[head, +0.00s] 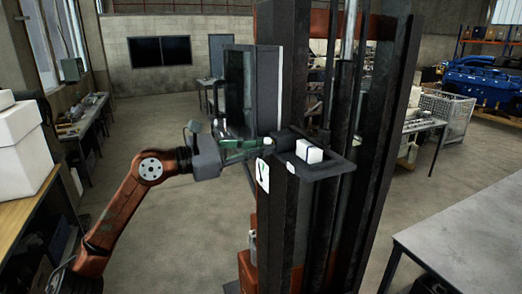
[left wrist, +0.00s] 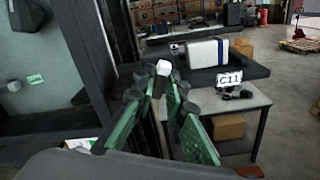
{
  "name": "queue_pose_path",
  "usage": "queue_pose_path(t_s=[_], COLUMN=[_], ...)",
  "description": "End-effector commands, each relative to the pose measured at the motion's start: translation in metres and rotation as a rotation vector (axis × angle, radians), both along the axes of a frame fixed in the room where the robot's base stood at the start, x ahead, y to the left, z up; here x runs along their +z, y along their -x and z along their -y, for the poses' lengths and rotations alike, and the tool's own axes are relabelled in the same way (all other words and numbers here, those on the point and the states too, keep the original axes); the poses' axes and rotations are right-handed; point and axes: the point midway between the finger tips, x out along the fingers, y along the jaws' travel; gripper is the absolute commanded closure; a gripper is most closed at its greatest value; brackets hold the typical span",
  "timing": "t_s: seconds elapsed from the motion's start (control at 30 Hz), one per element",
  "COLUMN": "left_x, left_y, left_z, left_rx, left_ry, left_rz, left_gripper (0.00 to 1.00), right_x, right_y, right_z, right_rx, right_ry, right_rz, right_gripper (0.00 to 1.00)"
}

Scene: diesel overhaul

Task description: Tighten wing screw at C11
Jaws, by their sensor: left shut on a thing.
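My left gripper (head: 266,142) reaches in from the left to a dark bracket (head: 325,168) on the tall column. In the left wrist view its green-padded fingers (left wrist: 162,88) converge and are shut on a small part with a pale, rounded end (left wrist: 164,67), which I take to be the wing screw. The fingers hide most of it, so its wings and thread do not show. A white sign reading C11 (left wrist: 229,79) is just right of the fingers. My right gripper is in neither view.
A white block (head: 309,151) sits on the bracket. A dark cabinet-like box (head: 237,90) stands close behind the gripper. A grey table (head: 470,235) is at the right, and white boxes (head: 22,150) are on a bench at the left. Open floor lies beyond the arm.

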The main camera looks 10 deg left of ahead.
Motion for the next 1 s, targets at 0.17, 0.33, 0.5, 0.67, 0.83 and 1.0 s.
queue_pose_path(t_s=[0.17,0.33,0.5,0.67,0.83,1.0], left_x=[0.0,-0.001,-0.002,0.0,0.001,0.0], left_y=[0.0,0.0,0.0,0.0,0.0,0.0], left_z=[0.0,0.0,0.0,0.0,0.0,0.0], left_rx=[0.0,0.001,0.001,0.001,0.001,0.002], left_ry=[0.0,-0.065,-0.189,-0.24,-0.241,-0.268], left_rz=[-0.001,0.099,0.281,0.356,0.358,0.4], left_gripper=[1.0,1.0,1.0,1.0,1.0,1.0], right_x=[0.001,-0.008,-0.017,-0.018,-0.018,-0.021], right_y=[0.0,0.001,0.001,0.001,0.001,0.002], right_z=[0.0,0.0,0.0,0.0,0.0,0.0], right_rx=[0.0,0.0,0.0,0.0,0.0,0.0], right_ry=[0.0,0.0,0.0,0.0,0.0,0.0], right_rz=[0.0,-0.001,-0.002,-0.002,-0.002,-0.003], right_gripper=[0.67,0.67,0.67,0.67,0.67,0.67])
